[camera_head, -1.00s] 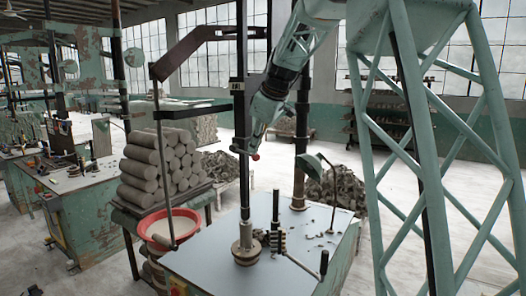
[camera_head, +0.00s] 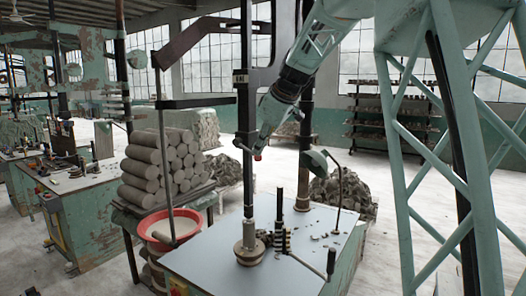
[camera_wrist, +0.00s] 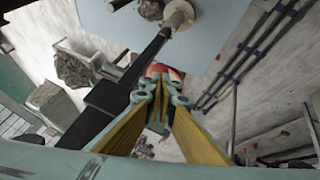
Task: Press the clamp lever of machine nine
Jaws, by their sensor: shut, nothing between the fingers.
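The machine in front has a pale table top (camera_head: 205,262), tall dark posts and a round spindle base (camera_head: 249,250). I cannot read a machine number on it. In the wrist view my gripper (camera_wrist: 160,92) is shut and empty, with yellow inner faces.
A dark front post (camera_head: 248,110) stands close left of my gripper. A lamp-like green shade (camera_head: 315,160) is to the right. Stacked clay cylinders (camera_head: 160,165) and a red basin (camera_head: 156,243) are at left. A clay heap (camera_head: 345,190) lies behind the table.

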